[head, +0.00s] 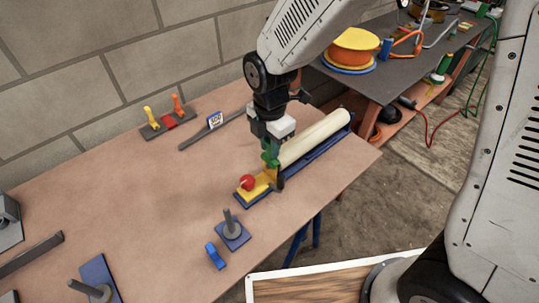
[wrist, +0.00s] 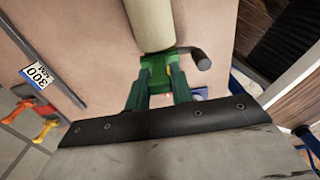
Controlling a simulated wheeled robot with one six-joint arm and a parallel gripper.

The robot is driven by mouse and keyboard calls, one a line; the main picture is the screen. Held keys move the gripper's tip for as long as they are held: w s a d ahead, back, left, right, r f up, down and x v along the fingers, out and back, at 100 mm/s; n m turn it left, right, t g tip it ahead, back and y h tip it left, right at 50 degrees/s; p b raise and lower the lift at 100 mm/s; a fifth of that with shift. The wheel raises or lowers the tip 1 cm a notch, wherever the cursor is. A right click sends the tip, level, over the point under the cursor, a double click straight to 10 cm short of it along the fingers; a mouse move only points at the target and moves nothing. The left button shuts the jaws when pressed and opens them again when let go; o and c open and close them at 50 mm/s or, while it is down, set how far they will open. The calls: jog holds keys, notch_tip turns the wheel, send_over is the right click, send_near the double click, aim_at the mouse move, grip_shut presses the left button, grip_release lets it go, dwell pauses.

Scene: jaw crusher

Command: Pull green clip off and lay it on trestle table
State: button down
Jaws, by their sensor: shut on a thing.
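The green clip (head: 270,158) is between the fingers of my gripper (head: 272,151) near the front end of a cream roller (head: 316,137). In the wrist view, the clip (wrist: 158,68) shows between the fingertips of my gripper (wrist: 160,80), right at the roller's end (wrist: 149,25). My gripper is shut on it and points down. Whether the clip still grips the part beneath is hidden. The roller lies along a blue base with a yellow end block (head: 262,185) and a red knob (head: 247,182). The brown trestle table (head: 140,200) carries all this.
A blue plate with a grey peg (head: 232,228) and a small blue piece (head: 215,256) stand in front. A dark bar with a 300 label (head: 214,121) and a rack with yellow and orange handles (head: 167,122) lie behind. The table's left middle is bare.

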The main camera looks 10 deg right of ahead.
jog(key=shift+r, duration=2.95)
